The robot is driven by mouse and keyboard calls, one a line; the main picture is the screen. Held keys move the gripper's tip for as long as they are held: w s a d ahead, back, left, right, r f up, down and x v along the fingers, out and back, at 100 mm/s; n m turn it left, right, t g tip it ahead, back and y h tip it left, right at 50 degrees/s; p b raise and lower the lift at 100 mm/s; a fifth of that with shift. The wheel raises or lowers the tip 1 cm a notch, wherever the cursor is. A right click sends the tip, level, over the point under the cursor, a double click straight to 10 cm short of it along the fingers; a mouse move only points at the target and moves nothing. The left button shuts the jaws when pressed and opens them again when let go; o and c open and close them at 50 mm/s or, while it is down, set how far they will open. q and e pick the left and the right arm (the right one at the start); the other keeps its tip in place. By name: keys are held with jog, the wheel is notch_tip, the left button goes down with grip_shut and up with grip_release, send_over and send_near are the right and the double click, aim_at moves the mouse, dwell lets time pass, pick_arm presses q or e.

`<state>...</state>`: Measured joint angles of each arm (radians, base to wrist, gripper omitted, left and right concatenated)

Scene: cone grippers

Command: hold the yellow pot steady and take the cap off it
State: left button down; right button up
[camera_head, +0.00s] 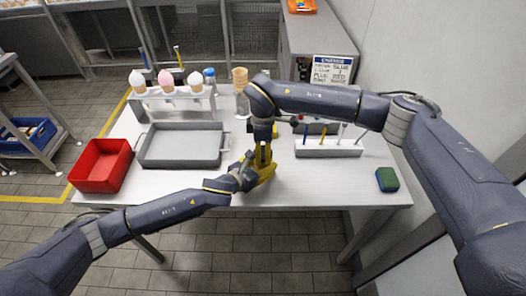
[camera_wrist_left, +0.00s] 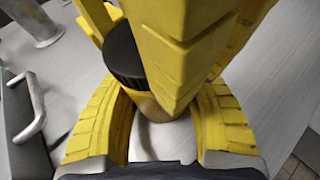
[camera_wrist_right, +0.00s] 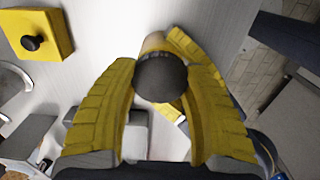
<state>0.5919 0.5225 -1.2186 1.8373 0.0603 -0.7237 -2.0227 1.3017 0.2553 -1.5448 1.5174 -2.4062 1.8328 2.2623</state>
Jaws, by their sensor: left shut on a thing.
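The yellow pot (camera_wrist_left: 152,107) stands between the fingers of my left gripper (camera_wrist_left: 160,125), which is shut on its body. Its black cap (camera_wrist_left: 124,55) is on top. In the right wrist view the cap (camera_wrist_right: 160,77) sits between the fingertips of my right gripper (camera_wrist_right: 160,78), which reaches down from above with one finger on each side. The right fingers look open around the cap; contact is unclear. In the head view the left gripper (camera_head: 250,172) and right gripper (camera_head: 263,152) meet near the table's front middle and largely hide the pot.
A grey tray (camera_head: 182,162) and a red bin (camera_head: 84,180) are on the left. An ice-cream cone rack (camera_head: 180,103) stands behind. A white holder (camera_head: 312,153) and a green-blue sponge (camera_head: 387,179) are on the right. A yellow block with a black knob (camera_wrist_right: 50,25) lies near the right gripper.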

pick_arm(q)
jog(key=shift+f, duration=0.1)
pick_arm(e)
jog(key=c, duration=0.4)
jog(key=n, duration=0.5)
jog(key=shift+r, duration=0.1)
jog(key=shift+c, duration=0.2)
jog(key=n, duration=1.3)
jog(key=shift+n, duration=0.3)
jog(key=n, duration=1.5)
jog(key=shift+n, duration=0.3)
jog(key=n, duration=0.4)
jog(key=shift+n, duration=0.4)
jog(key=n, duration=0.4)
jog(key=shift+r, duration=0.45)
jog(key=shift+r, duration=0.65)
